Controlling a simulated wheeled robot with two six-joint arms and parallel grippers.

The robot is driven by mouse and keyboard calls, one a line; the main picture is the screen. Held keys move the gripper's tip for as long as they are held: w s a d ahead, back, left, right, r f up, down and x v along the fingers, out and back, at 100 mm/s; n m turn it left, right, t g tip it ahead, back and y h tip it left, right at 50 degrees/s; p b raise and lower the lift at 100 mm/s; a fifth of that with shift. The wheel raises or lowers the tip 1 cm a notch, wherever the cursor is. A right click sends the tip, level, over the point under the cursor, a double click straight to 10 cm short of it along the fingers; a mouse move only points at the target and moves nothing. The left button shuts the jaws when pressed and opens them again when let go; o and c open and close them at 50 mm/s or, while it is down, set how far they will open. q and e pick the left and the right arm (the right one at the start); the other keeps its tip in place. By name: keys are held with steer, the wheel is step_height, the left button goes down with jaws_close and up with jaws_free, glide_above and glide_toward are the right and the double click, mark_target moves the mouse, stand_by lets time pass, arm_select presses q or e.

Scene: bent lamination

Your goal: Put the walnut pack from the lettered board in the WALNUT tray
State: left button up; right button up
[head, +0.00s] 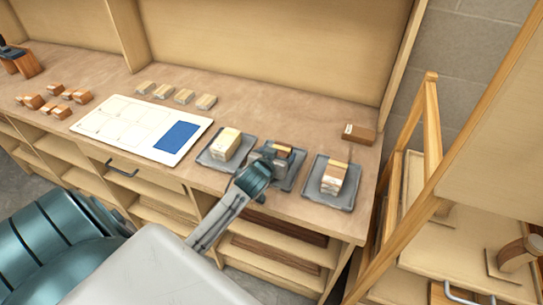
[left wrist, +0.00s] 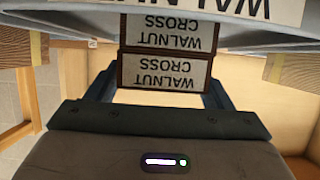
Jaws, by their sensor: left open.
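My left gripper (head: 268,164) is at the middle grey tray (head: 289,184) on the bench, partly hiding its contents. The left wrist view shows two dark-edged packs labelled WALNUT CROSS, stacked, their lettering upside down. The upper pack (left wrist: 165,71) sits between my open left fingers (left wrist: 160,82); I cannot tell whether they touch it. The other pack (left wrist: 170,33) rests beneath it. A tray label (left wrist: 235,8) reading WALN, cut off, shows at that view's top edge. The white board (head: 115,122) has a blue patch and no pack visible on it. My right gripper is out of view.
Grey trays with pale stacks stand left (head: 219,161) and right (head: 343,203) of the middle one. A brown block (head: 358,134) lies behind the right tray. Several small packs lie behind and left of the board. A wooden frame (head: 430,130) stands at the right.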

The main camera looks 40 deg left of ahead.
arm_select(q)
steer(key=b+v, duration=0.2)
steer(key=v, duration=0.8)
steer(key=shift+s, duration=0.3)
steer(key=shift+s+d+r, duration=0.15)
steer(key=shift+s+r, duration=0.1)
steer(key=shift+s, duration=0.1)
